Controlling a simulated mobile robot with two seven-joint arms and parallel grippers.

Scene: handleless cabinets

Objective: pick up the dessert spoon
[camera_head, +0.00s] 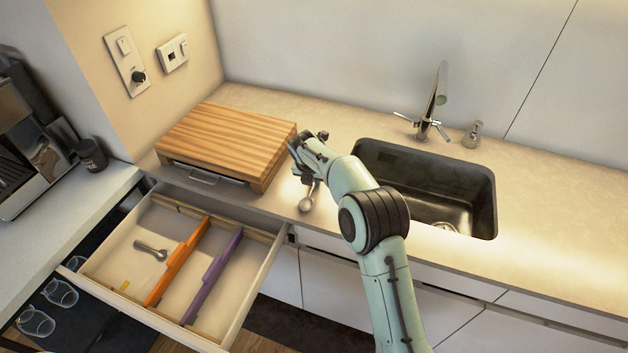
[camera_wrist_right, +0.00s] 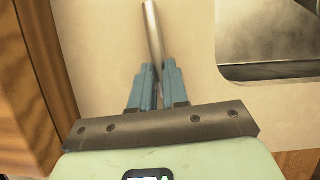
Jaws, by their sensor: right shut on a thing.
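My right gripper (camera_head: 308,178) is above the counter, just right of the wooden board, and is shut on a metal spoon (camera_head: 306,204). The spoon's rounded end shows below the gripper. In the right wrist view, a slim metal shaft (camera_wrist_right: 153,35) sticks out from between the two blue fingers of the gripper (camera_wrist_right: 157,68). Part of the spoon is hidden by the fingers. My left gripper is not in view.
An open drawer (camera_head: 262,262) holds a small metal utensil (camera_head: 150,250), an orange divider (camera_head: 178,262) and a purple divider (camera_head: 212,276). A thick wooden board (camera_head: 225,140) stands left of the gripper. A sink (camera_head: 435,190) with a faucet (camera_head: 432,105) lies to the right.

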